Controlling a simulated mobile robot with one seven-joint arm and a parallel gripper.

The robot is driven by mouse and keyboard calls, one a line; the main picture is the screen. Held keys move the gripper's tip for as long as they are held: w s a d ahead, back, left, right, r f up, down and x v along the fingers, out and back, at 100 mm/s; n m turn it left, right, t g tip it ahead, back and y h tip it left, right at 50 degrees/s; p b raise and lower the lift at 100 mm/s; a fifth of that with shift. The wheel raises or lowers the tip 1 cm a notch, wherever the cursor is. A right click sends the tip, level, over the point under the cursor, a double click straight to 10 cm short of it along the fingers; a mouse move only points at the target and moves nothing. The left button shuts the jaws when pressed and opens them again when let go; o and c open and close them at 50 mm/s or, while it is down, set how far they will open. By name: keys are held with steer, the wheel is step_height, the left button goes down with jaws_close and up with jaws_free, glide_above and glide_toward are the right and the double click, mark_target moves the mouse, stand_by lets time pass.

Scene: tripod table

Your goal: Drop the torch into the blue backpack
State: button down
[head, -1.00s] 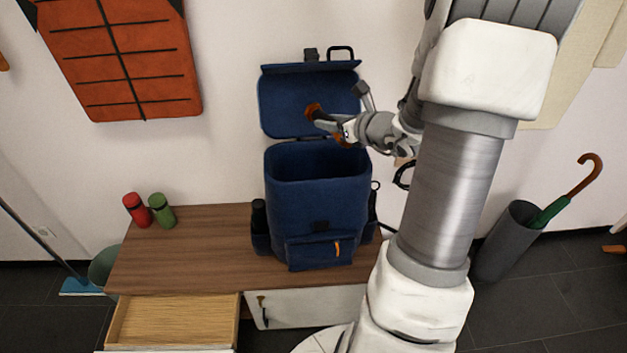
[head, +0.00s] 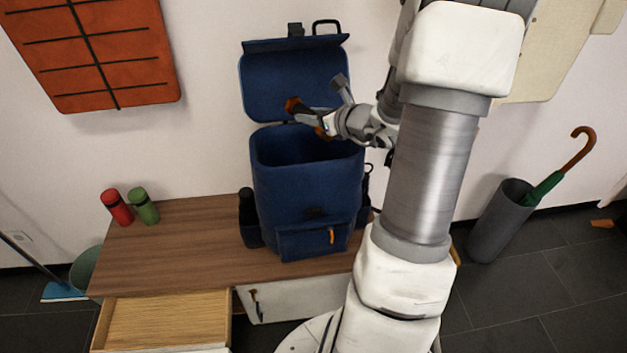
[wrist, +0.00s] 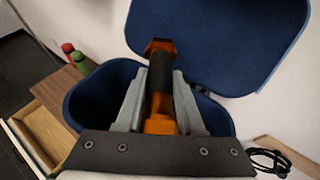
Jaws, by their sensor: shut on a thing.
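The blue backpack (head: 305,195) stands upright on the wooden bench with its lid (head: 290,88) raised against the wall and its mouth open. My gripper (head: 318,122) is over the backpack's opening, in front of the raised lid. It is shut on the orange and black torch (head: 293,105). In the wrist view, the torch (wrist: 160,75) lies between the two grey fingers, with its orange head pointing away from me. The backpack's rim (wrist: 85,92) shows below and around the fingers. The inside of the backpack is mostly hidden by my gripper.
A red bottle (head: 117,208) and a green bottle (head: 145,206) stand on the bench (head: 180,235) to the left. A drawer (head: 165,318) is open below them. A grey umbrella stand (head: 497,222) is at the right. The bench's left part is mostly clear.

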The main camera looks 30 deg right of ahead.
steer(key=shift+f, duration=0.2)
steer(key=shift+c, duration=2.2)
jaws_free()
steer(key=p+v, duration=0.3)
steer(key=v, duration=1.4)
steer(key=shift+s+p, duration=0.2)
steer(key=shift+p, duration=0.1)
steer(key=shift+r, duration=0.15)
